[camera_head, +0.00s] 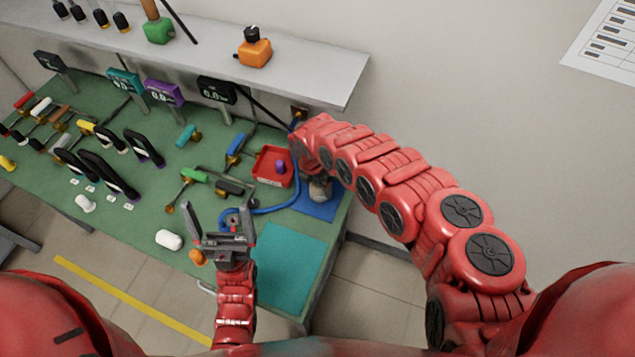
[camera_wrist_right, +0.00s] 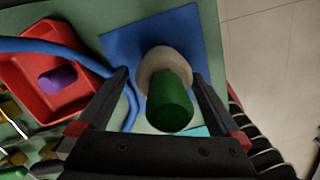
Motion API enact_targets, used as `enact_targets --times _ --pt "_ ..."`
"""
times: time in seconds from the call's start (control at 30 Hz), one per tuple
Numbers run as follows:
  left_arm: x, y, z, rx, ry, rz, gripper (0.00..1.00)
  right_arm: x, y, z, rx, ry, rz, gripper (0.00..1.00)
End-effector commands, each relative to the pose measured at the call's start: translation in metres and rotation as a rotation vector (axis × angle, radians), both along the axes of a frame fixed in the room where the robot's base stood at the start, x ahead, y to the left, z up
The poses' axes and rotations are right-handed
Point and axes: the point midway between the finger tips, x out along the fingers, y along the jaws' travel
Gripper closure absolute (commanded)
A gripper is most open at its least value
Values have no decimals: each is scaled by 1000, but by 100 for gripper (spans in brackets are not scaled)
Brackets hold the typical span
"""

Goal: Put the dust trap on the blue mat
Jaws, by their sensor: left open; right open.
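The blue mat (camera_head: 320,210) lies at the right end of the green bench; it also shows in the right wrist view (camera_wrist_right: 125,42). What looks like the dust trap, a pale rounded body with a dark green cylinder (camera_wrist_right: 170,103), is over the blue mat in that view. Whether it rests fully on the mat is hard to tell. My right gripper (camera_wrist_right: 161,76) is open, with one finger on each side of the dust trap. In the head view my right arm mostly hides that gripper. My left gripper (camera_head: 219,213) is open and empty over the bench front.
A red tray (camera_head: 262,169) with a purple piece (camera_head: 281,167) stands left of the blue mat. A blue hose (camera_head: 278,208) curves beside it. A teal mat (camera_head: 285,262) lies nearer. Tools crowd the bench's left; a grey shelf (camera_head: 310,80) overhangs the back.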

Motion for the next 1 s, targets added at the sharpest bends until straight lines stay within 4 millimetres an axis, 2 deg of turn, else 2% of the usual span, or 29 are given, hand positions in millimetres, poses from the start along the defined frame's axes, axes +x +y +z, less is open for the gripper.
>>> enact_targets --times 0.1,0.27,0.53,0.73,0.9,1.0 --pt "0 0 4 0 0 0 0 0 0 4 0 0 -1 0" --pt "0 0 -2 0 0 0 0 0 1 13 0 2 1 0" --pt "0 0 -11 0 0 0 0 -3 3 50 -4 -4 0 0" --pt "0 0 -15 0 0 0 0 -6 6 86 -4 -6 -1 0" --pt "0 0 -17 0 0 0 0 -9 10 109 -1 -7 -1 0" --pt "0 0 -17 0 0 0 0 -11 12 116 -1 -2 -1 0"
